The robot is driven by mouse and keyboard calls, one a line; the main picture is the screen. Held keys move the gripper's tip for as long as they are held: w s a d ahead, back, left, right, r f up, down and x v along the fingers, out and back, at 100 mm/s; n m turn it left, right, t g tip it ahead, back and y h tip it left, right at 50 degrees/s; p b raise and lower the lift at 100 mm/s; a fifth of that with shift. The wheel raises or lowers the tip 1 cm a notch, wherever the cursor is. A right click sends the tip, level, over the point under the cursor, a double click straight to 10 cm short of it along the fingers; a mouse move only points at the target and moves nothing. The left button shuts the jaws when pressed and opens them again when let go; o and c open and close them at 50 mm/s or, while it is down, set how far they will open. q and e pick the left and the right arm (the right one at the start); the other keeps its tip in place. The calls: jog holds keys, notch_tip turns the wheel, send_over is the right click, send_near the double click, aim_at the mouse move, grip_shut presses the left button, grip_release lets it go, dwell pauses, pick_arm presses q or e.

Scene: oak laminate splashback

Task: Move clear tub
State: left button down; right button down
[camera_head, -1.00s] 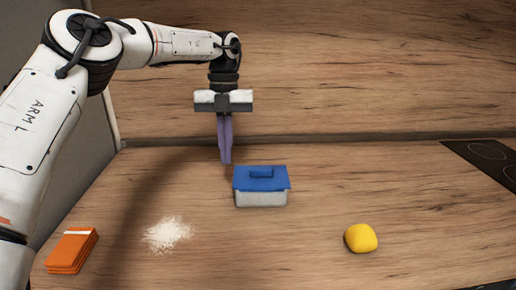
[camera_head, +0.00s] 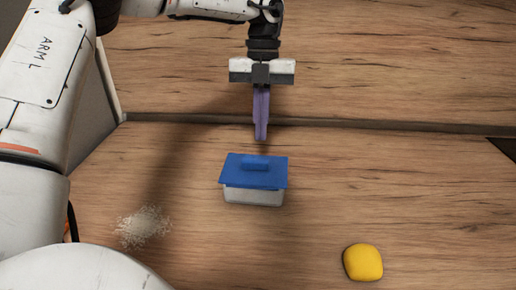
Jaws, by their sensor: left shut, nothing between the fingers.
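The clear tub (camera_head: 253,196) stands on the wooden counter near the middle of the head view. It has a blue lid (camera_head: 254,172) with a raised blue handle on top. My left gripper (camera_head: 261,136) points down with its purple fingers together and nothing between them. Its fingertips show just above the lid's far edge in the picture, apart from the tub. My right gripper is not in view.
A yellow rounded object (camera_head: 363,262) lies at the front right. A patch of white powder or grains (camera_head: 143,227) lies at the left. A wooden splashback (camera_head: 400,60) rises behind the counter.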

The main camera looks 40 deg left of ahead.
aim_at(256, 163)
pick_arm(q)
jog(key=s+d, duration=0.4)
jog(key=s, duration=0.1)
jog(key=shift+s, duration=0.15)
jog(key=shift+s+d+f+p, duration=0.1)
jog(key=shift+s+f+p, duration=0.05)
jog(key=shift+f+p, duration=0.15)
jog(key=shift+f+b, duration=0.45)
jog(key=shift+f, duration=0.05)
